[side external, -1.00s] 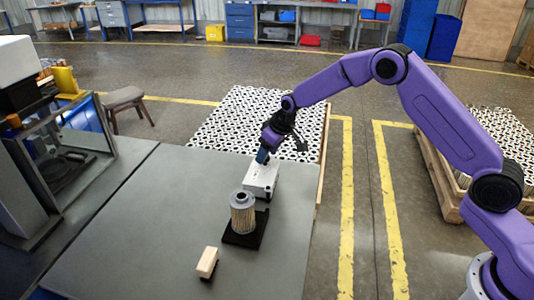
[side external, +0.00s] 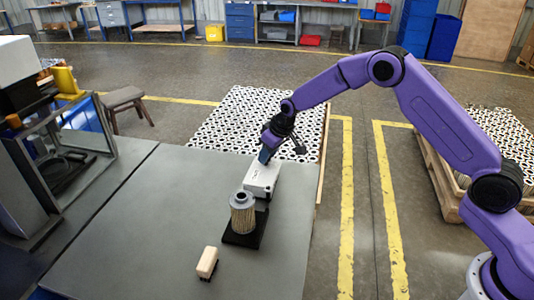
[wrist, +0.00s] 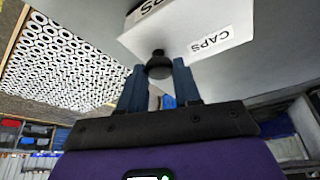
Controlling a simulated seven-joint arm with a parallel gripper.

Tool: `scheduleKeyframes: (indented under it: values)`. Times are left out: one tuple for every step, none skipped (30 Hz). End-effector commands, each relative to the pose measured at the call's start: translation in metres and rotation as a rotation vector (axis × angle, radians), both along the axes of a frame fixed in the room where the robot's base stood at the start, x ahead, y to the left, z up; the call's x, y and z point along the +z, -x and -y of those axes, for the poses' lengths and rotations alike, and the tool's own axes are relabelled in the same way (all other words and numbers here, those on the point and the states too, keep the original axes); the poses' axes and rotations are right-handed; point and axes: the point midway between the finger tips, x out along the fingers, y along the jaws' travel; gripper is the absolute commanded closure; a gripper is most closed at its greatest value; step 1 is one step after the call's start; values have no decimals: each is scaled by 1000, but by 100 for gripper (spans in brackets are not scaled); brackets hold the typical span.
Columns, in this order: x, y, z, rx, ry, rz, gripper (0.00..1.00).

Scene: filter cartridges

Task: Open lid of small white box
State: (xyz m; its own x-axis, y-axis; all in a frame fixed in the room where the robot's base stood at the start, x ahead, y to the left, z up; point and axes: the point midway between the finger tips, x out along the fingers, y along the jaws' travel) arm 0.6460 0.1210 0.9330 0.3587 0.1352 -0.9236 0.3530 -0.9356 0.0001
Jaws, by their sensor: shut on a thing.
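The small white box (side external: 261,179) stands on the grey table, near its far right edge, behind the filter cartridge. In the wrist view the white box (wrist: 184,29) shows "CAPS" labels and a black knob (wrist: 159,66) sticking out from it. My gripper (side external: 264,156) reaches down to the box's far end. In the wrist view the blue fingers of my gripper (wrist: 160,76) stand on either side of the knob and are shut on it. The lid's seam is too small to make out, and I see no clear gap under the lid.
A pleated filter cartridge (side external: 242,214) stands upright on a black base (side external: 243,239) just in front of the box. A pale block with a dark underside (side external: 207,262) lies nearer the front. A grey metal frame (side external: 75,150) stands at the left. The table's middle left is clear.

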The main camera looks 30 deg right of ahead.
Motion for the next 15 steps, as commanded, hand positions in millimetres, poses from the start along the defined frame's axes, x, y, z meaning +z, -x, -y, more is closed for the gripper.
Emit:
scheduleKeyframes:
  values:
    - [0, 2, 1, -14, 1, -2, 100]
    - [0, 3, 2, -25, 2, -2, 100]
    - [0, 4, 4, -44, 2, -1, 100]
    - [0, 5, 5, -60, 1, -2, 100]
    - [0, 6, 6, -77, 1, -2, 100]
    - [0, 8, 9, -101, 1, -3, 100]
    - [0, 9, 10, -121, 2, -2, 100]
    - [1, 10, 12, -141, 2, -2, 100]
    - [0, 13, 14, -171, 1, -3, 100]
    - [0, 14, 16, -194, 2, -3, 100]
    - [1, 16, 18, -216, 2, -2, 100]
    - [0, 19, 20, -249, 3, -2, 100]
    - [0, 20, 22, -272, 3, -2, 100]
    - [0, 23, 24, -297, 3, -2, 100]
    - [1, 25, 26, -329, 4, -2, 100]
